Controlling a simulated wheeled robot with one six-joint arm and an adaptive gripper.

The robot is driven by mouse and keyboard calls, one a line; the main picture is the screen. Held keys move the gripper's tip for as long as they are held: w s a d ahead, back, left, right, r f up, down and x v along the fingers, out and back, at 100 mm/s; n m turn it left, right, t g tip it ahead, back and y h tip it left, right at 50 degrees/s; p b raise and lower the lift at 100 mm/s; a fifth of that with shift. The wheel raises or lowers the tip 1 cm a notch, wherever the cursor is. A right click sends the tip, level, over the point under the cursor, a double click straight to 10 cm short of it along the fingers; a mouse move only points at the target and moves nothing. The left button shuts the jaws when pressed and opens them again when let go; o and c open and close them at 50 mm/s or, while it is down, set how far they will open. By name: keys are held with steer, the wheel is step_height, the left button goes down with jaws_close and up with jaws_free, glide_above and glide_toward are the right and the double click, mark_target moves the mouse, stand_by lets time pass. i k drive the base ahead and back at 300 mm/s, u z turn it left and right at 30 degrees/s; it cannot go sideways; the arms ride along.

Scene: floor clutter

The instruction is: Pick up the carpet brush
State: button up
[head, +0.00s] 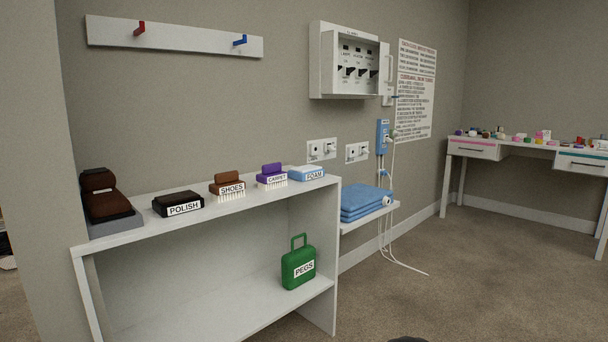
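The carpet brush (272,174) has a purple handle, pale bristles and a white label reading CARPET. It stands bristles down on the top of the white shelf unit (120,238), towards its right end. To its left is a brown brush labelled SHOES (229,184). Close on its right is a light blue and white item labelled FOAM (309,174); I cannot tell whether the two touch.
A black POLISH box (178,203) and a brown object on a grey base (112,222) stand further left. A green PEGS case (298,264) is on the lower shelf. Folded blue cloths (362,204) and a hanging white cable (402,265) are to the right. Carpet is open at right.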

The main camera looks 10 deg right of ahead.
mark_target(272, 177)
steer(key=u, duration=0.05)
steer(key=k, duration=0.5)
steer(key=z, duration=0.65)
steer(key=i, duration=1.35)
steer(key=u, duration=0.2)
